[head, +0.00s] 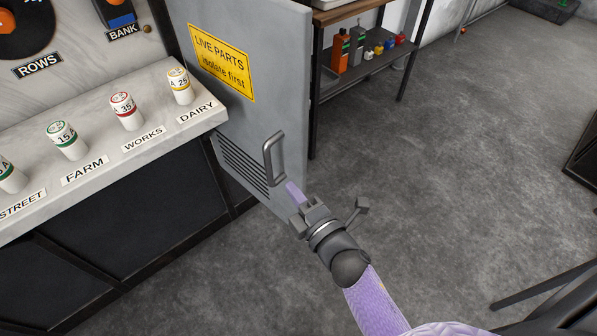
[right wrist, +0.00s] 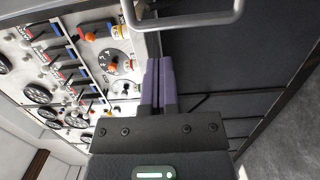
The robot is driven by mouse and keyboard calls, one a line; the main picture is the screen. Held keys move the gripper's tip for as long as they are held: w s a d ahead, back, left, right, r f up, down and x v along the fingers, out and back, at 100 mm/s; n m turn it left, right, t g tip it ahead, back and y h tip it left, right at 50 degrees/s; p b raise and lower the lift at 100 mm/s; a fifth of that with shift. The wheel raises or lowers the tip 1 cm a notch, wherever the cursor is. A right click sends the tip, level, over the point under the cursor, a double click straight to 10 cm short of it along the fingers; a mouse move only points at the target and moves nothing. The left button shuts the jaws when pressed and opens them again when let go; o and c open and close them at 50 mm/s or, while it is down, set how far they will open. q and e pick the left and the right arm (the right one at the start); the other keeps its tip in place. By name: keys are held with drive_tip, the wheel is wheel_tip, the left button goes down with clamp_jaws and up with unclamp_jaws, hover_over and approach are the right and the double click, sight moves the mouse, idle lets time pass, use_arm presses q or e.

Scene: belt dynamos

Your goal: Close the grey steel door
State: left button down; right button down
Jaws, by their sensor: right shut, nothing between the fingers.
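The grey steel door (head: 225,75) stands open in the head view, swung out from the right end of the marble panel. It carries a yellow "LIVE PARTS isolate first" label (head: 221,63), a louvred vent and a grey bar handle (head: 273,158). My right gripper (head: 292,190) is shut and empty, with its purple fingers just below the handle and close to the door face. In the right wrist view the fingers (right wrist: 158,85) are together, and the handle (right wrist: 185,20) crosses above their tips. Whether they touch the door I cannot tell. My left gripper is not in view.
The marble ledge (head: 110,165) at left holds several labelled fuses above a dark cabinet (head: 130,245). A shelf unit (head: 365,65) with bottles stands behind the door. Grey floor (head: 450,150) is open to the right. Dark furniture legs show at the right edge.

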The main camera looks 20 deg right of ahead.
sight(300, 168)
drive_tip(key=x, duration=0.4)
drive_tip(key=shift+f+b, duration=0.1)
drive_tip(key=shift+b, duration=0.25)
drive_tip(key=shift+w+d, duration=0.25)
drive_tip(key=shift+d, duration=0.35)
drive_tip(key=shift+w+d, duration=0.25)
drive_tip(key=shift+d, duration=0.4)
drive_tip(key=shift+w+d, duration=0.25)
drive_tip(key=shift+d, duration=0.35)
drive_tip(key=shift+d, duration=0.1)
